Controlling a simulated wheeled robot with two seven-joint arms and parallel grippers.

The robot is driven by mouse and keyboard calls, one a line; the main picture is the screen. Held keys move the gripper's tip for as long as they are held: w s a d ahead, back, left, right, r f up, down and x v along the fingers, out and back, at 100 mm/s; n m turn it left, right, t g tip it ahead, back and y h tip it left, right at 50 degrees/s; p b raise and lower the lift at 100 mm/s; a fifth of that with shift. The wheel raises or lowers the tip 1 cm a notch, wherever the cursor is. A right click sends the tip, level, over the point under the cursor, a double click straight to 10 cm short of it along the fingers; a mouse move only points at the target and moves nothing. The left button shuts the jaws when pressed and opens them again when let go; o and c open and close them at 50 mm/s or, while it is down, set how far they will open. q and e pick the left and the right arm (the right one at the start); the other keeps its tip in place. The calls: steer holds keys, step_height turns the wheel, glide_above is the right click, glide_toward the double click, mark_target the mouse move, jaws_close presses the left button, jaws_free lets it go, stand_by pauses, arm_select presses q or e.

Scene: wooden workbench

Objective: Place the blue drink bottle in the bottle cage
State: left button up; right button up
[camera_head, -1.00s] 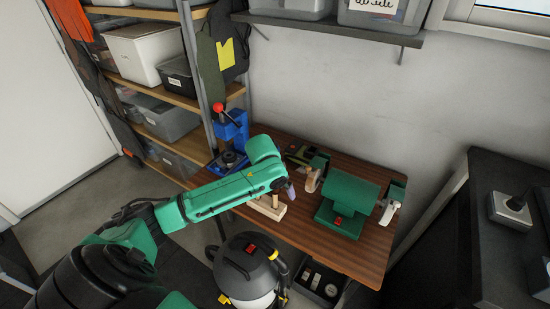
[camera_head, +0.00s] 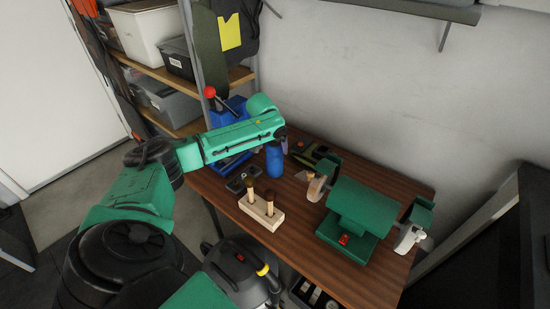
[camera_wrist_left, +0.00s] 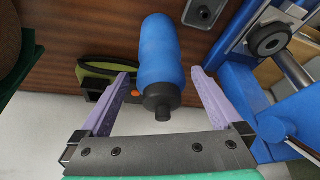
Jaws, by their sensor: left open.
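The blue drink bottle (camera_head: 274,160) stands on the wooden bench in the head view, partly under my left arm's end. In the left wrist view the bottle (camera_wrist_left: 160,52) shows its black cap towards the camera. My left gripper (camera_wrist_left: 162,76) is open, with one purple finger on each side of the bottle and gaps between. In the head view the left gripper (camera_head: 283,146) is mostly hidden at the bottle's top. I cannot make out a bottle cage in either view. My right gripper is not in view.
A blue press with a red knob (camera_head: 210,92) stands close left of the bottle. A wooden block (camera_head: 262,212) with two handled tools is in front. A green bench grinder (camera_head: 362,210) stands right. A dark green tool (camera_head: 312,154) lies behind. Bare bench lies before the grinder.

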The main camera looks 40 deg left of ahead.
arm_select(q)
steer(key=x, duration=0.4)
steer(key=shift+w+a+f, duration=0.1)
steer(key=shift+w+f, duration=0.05)
steer(key=shift+w, duration=0.05)
steer(key=shift+w+a+f, duration=0.1)
steer(key=shift+w+f, duration=0.1)
steer(key=shift+f, duration=0.2)
steer(key=c, duration=1.2)
jaws_close()
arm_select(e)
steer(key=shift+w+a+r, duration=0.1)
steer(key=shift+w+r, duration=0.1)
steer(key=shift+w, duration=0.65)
arm_select(q)
steer(key=shift+r, duration=0.15)
